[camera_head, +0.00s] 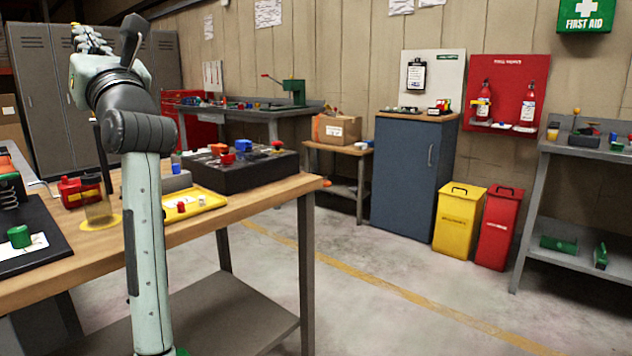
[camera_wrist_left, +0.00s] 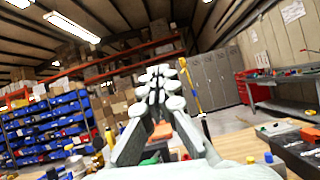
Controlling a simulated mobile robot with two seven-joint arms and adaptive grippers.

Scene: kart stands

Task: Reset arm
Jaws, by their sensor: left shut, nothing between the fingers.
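My left arm rises in front of the workbench (camera_head: 255,200) in the head view. Its gripper (camera_head: 88,30) is at the upper left, raised well above the bench top and pointing up and away. In the left wrist view the gripper's fingers (camera_wrist_left: 160,78) come together, with nothing held between them. My right gripper is in neither view.
On the bench are a yellow tray (camera_head: 206,202) with small parts, a dark box (camera_head: 240,172) with coloured knobs, a red item (camera_head: 82,190) and a green knob (camera_head: 19,236). Grey lockers (camera_head: 45,95) stand behind the gripper. The floor (camera_head: 370,265) to the right is clear.

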